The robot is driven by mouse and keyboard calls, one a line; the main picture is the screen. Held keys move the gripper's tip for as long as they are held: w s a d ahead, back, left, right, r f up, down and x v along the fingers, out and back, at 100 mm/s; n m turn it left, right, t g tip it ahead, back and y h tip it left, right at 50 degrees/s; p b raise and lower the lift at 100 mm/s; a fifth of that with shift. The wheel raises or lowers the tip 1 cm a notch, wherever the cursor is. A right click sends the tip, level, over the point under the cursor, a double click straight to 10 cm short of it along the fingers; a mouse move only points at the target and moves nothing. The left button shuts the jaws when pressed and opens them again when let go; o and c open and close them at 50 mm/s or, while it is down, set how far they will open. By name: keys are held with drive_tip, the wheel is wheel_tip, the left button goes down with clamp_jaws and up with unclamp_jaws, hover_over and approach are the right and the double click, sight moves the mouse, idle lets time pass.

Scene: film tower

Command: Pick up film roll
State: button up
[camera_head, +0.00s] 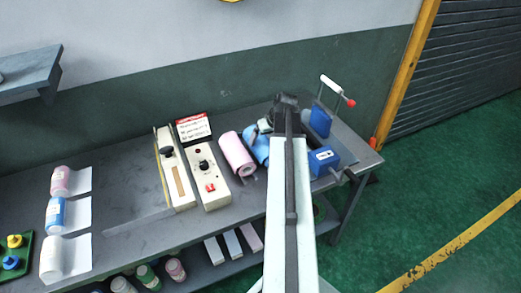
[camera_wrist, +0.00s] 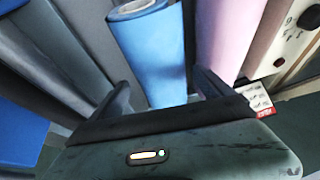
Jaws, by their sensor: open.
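A blue film roll (camera_head: 257,150) lies on the workbench beside a pink film roll (camera_head: 237,154), partly hidden behind my arm. In the wrist view the blue roll (camera_wrist: 150,50) lies beyond and between the two dark fingers of my gripper (camera_wrist: 160,86). I see nothing held between the fingers. The pink roll (camera_wrist: 226,35) is to the right of the blue one, beyond the right finger. In the head view my gripper (camera_head: 286,104) is at the far end of my arm, near the bench's back; its fingers are hard to make out there.
A white control box (camera_head: 203,176) and another white device (camera_head: 175,170) stand left of the rolls. A blue clamp-like machine (camera_head: 324,160) stands to the right. Pink, blue and white rolls with sheets (camera_head: 56,214) lie at the bench's left. A lower shelf holds bottles (camera_head: 148,277).

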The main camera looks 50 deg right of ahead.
drive_tip(key=b+x, duration=0.2)
drive_tip(key=x, duration=0.1)
drive_tip(key=b+x, duration=0.2)
drive_tip(key=x, duration=0.1)
drive_tip(key=shift+s+d+b, duration=0.15)
drive_tip(key=shift+d+b, duration=0.1)
drive_tip(key=shift+b, duration=0.1)
drive_tip(key=shift+r, duration=0.2)
clamp_jaws()
drive_tip(key=shift+r+p, duration=0.1)
drive_tip(key=shift+p, duration=0.25)
